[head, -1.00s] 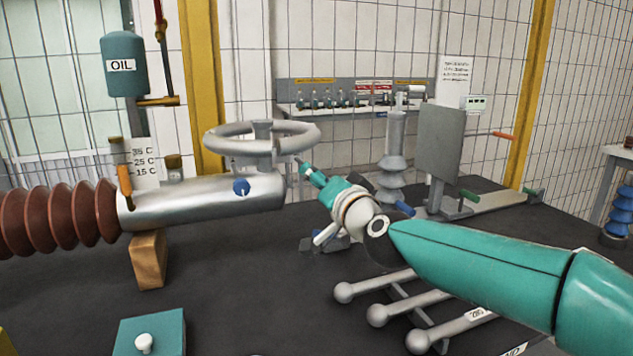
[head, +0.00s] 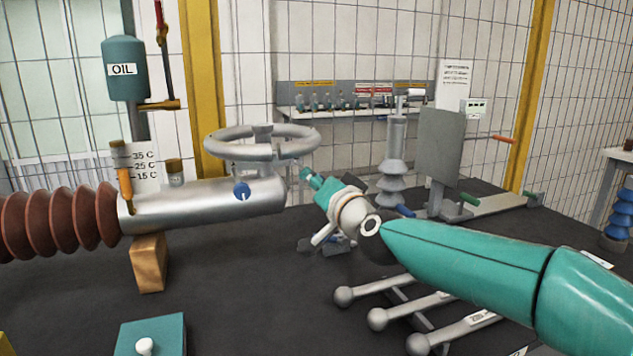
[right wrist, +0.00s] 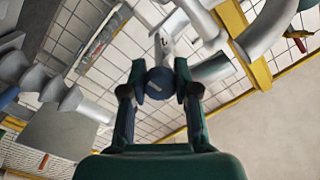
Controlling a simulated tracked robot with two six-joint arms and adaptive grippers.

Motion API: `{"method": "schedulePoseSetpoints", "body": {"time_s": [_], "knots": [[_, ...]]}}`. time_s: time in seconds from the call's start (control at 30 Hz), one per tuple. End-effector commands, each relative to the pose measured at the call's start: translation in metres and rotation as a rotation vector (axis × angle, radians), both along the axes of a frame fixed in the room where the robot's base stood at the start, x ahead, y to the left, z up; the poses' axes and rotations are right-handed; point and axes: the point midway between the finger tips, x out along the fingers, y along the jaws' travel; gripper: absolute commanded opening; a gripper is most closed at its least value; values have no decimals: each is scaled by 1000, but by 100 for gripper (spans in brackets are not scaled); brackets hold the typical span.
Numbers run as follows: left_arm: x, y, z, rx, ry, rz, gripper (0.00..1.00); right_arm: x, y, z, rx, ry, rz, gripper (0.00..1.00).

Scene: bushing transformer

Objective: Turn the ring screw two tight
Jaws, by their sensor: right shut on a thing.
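A large grey ring (head: 218,150) sits on a short stem above the silver bushing body (head: 190,208) in the head view. One blue screw knob (head: 241,190) with a white mark shows on the near side of this body. My right gripper (head: 306,175) is to the right of the body's end, below the ring's right edge. In the right wrist view, its two fingers (right wrist: 158,76) are shut on a round dark blue screw knob (right wrist: 158,84) with a pale mark line. In the head view this knob is hidden, so I cannot tell how it is seated. My left gripper is out of view.
Brown ribbed insulator (head: 60,218) extends left from the body, which rests on a wooden block (head: 149,262). An oil tank (head: 126,70) stands behind. Grey rods with ball ends (head: 378,319) lie below my right arm. A grey ribbed post (head: 394,170) stands behind my gripper.

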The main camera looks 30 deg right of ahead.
Motion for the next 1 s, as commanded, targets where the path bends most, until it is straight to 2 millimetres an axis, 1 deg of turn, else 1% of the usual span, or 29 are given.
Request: {"method": "schedulePoseSetpoints", "body": {"time_s": [0.03, 0.13, 0.23, 0.43, 0.47, 0.6, 0.9, 1.0], "knots": [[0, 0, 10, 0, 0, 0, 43, 0, -1, 3, -44, 16, -1, 0], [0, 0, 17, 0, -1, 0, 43, 0, -1, 2, -128, 38, -1, 0], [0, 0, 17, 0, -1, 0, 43, 0, -1, -1, -162, 45, -1, 0], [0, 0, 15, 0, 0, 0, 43, 0, -1, -2, -160, 44, 0, 0], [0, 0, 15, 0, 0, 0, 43, 0, -1, -2, -160, 44, 0, 33], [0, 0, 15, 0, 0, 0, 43, 0, 0, -2, -159, 43, -1, 56], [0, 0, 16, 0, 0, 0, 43, 0, 0, -1, -159, 41, -1, 56], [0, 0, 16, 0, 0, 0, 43, -5, 0, 0, -159, 40, -1, 56]]}}
